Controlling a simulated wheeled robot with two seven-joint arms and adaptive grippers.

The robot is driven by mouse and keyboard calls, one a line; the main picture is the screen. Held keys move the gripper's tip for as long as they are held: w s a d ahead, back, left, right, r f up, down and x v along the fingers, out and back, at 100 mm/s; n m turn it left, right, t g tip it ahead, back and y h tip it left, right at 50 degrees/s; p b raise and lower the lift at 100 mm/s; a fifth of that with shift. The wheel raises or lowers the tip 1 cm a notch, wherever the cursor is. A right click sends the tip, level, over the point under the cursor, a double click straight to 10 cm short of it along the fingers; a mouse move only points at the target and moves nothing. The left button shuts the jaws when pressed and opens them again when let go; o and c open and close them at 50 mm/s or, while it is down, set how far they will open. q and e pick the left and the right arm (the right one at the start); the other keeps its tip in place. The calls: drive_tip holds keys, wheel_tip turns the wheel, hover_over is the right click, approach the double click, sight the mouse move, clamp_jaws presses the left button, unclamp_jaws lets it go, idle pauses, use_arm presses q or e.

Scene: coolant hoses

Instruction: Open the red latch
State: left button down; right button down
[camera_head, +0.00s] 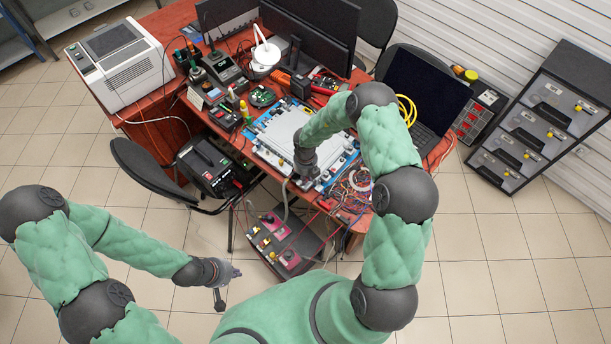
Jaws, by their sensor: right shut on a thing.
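A pale board in a blue frame (258,148) lies on the red-brown table, with several small clamps and fittings along its edges. My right gripper (305,181) reaches down to the board's front edge and is shut on a small part there. The gripper hides that part, so I cannot tell its colour or whether it is the red latch. A small red piece (325,203) shows just right of and below this gripper; I cannot tell what it is. My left gripper (226,285) is away from the table, over the tiled floor, with its fingers apart and empty.
Loose wires (357,188) lie right of my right gripper. A laptop (425,90), monitor (312,28) and printer (121,62) crowd the table. A dark box with switches (285,240) stands below the front edge. A black chair (150,172) stands at left. Floor around my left gripper is clear.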

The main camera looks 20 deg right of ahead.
drive_tip(key=c, duration=1.4)
unclamp_jaws()
drive_tip(key=shift+c, duration=0.2)
